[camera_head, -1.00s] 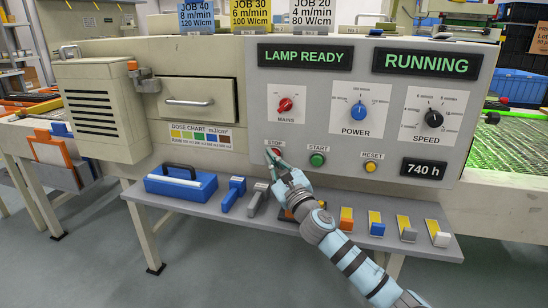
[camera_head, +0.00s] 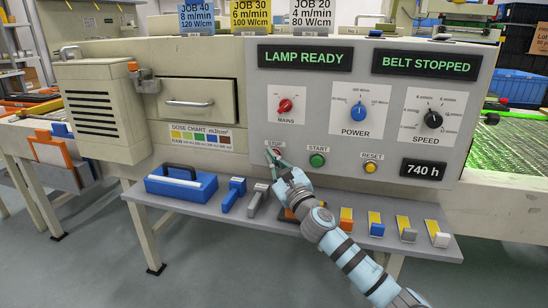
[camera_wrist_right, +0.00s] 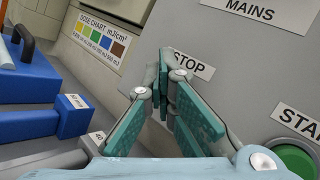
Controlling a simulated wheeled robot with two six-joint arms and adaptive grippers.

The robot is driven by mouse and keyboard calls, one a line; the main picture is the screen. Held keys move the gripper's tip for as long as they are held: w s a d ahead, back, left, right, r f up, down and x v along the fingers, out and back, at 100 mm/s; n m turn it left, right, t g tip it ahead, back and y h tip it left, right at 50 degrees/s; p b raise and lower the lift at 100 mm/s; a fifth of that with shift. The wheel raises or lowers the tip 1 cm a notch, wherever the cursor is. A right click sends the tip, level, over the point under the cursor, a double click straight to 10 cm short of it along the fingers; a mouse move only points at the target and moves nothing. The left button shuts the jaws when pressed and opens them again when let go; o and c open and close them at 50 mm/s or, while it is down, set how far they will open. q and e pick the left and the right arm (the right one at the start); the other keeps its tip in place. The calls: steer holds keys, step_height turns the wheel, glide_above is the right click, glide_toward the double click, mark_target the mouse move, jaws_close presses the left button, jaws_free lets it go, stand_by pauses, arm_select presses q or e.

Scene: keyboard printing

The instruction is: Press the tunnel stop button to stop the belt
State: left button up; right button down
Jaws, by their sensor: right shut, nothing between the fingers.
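The tunnel control panel (camera_head: 388,130) shows "LAMP READY" on its left display (camera_head: 304,58) and "BELT STOPPED" on its right display (camera_head: 424,65). My right gripper (camera_head: 272,155) is shut with nothing between its fingers, its tips at the panel by the STOP label. The label also shows in the right wrist view (camera_wrist_right: 189,64). The stop button is hidden behind the fingers in both views, and I cannot tell if the tips touch it. The green START button (camera_head: 317,160) is just right of the gripper. My left gripper is not in view.
The yellow RESET button (camera_head: 370,167), red MAINS knob (camera_head: 285,105), blue POWER knob (camera_head: 358,111) and black SPEED knob (camera_head: 433,119) are on the panel. A grey shelf (camera_head: 270,222) below holds a blue box (camera_head: 181,187) and several small tools.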

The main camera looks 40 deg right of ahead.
steer(key=shift+w+d+r, duration=0.1)
steer(key=shift+d+r, duration=0.2)
steer(key=shift+d, duration=0.15)
stand_by(0.6)
steer(key=shift+w+d+f, duration=0.1)
steer(key=shift+w, duration=0.1)
stand_by(0.5)
steer(key=shift+s+a+f, duration=0.35)
steer(key=shift+s+f, duration=0.1)
steer(key=shift+f, duration=0.2)
steer(key=shift+a, duration=0.15)
steer(key=shift+a+r, duration=0.1)
steer(key=s+a+p, duration=0.1)
steer(key=a, duration=0.1)
steer(key=s+a+p, duration=0.1)
steer(key=s+a, duration=0.1)
steer(key=shift+s+a+p, duration=0.2)
steer(key=shift+a+p, duration=0.15)
steer(key=shift+a, duration=0.05)
